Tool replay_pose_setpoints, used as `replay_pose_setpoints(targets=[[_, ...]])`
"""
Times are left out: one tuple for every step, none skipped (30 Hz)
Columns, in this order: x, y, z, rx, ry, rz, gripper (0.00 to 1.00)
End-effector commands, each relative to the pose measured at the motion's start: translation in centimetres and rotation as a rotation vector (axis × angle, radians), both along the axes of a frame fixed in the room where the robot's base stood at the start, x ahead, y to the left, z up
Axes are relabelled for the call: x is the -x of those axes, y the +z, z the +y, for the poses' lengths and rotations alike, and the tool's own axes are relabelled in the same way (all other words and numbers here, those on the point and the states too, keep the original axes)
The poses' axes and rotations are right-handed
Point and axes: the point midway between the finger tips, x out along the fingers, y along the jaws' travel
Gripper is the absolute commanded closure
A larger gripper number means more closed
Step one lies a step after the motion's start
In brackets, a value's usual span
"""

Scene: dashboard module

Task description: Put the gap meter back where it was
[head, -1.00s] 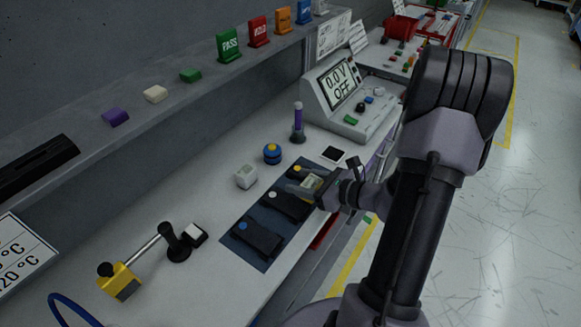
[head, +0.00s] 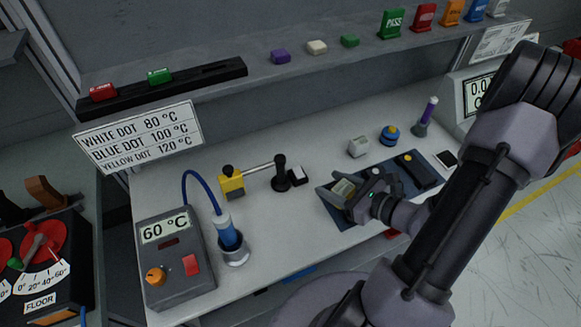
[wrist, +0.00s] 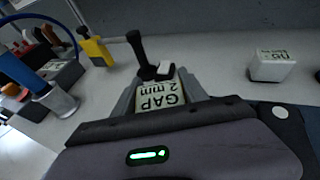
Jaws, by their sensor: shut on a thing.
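The gap meter (head: 344,188) is a small pale block. In the wrist view its face (wrist: 160,95) reads "GAP 2 mm". My gripper (head: 338,194) is shut on it, with one finger on each side. My gripper and the gap meter are over the left part of the dark blue mat (head: 345,222). A black module with a yellow dot (head: 418,168) lies on the mat to the right. The module nearest my gripper is mostly hidden by it.
A black post (head: 281,175) with a white block (head: 298,175) and a yellow device (head: 232,182) stand left of my gripper. A white cube (head: 358,147) and a blue button (head: 389,135) stand behind the mat. A grey heater box (head: 178,270) is front left.

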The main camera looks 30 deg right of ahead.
Motion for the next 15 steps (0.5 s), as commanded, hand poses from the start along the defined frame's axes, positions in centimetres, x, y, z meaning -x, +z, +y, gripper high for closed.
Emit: replay_pose_setpoints(targets=[[-0.1,0.0,0.1,-0.001,0.0,0.0,1.0],[-0.2,0.0,0.1,0.0,0.0,0.001,1.0],[-0.6,-0.1,0.0,0.002,0.002,0.0,1.0],[-1.1,-0.2,-0.2,0.003,0.003,0.0,1.0],[-1.6,-0.3,-0.4,0.003,0.003,0.0,1.0],[-2.6,-0.4,-0.6,0.004,0.006,-0.001,1.0],[-3.4,-0.5,-1.0,0.005,0.005,-0.001,1.0],[-4.2,-0.7,-1.3,0.004,0.006,0.0,1.0],[-5.3,-0.7,-1.6,0.005,0.005,-0.001,1.0],[-6.0,-0.8,-1.9,0.006,0.005,-0.001,1.0],[-6.8,-0.9,-2.2,0.004,0.005,0.0,1.0],[-7.8,-1.0,-2.6,0.003,0.005,-0.001,1.0],[-8.6,-1.1,-2.9,0.004,0.004,-0.001,1.0],[-9.4,-1.2,-3.2,0.005,0.004,-0.002,1.0],[-10.4,-1.2,-3.6,0.005,0.004,-0.002,1.0]])
